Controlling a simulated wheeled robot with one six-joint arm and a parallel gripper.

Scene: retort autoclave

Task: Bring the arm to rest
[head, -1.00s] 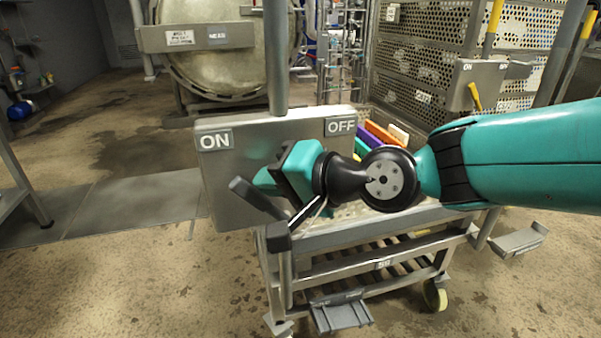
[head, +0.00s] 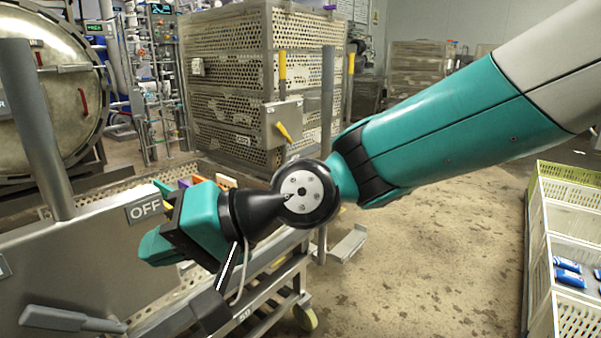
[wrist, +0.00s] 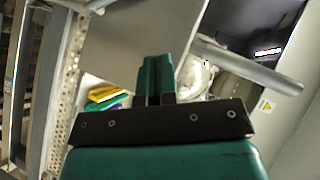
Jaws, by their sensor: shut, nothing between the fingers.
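My gripper (wrist: 155,80) shows in the wrist view with its two teal fingers together and nothing between them. In the head view my gripper (head: 160,246) points to the lower left, in front of the grey panel marked OFF (head: 90,255). My teal and grey arm comes in from the upper right and is bent at the black joint. I cannot tell the exact gap between the fingers and the panel.
A trolley (head: 270,300) with a perforated tray stands below the gripper. A stack of perforated crates (head: 230,85) is behind, and a round vessel (head: 45,110) is at far left. A white crate (head: 575,235) with blue packs is at right.

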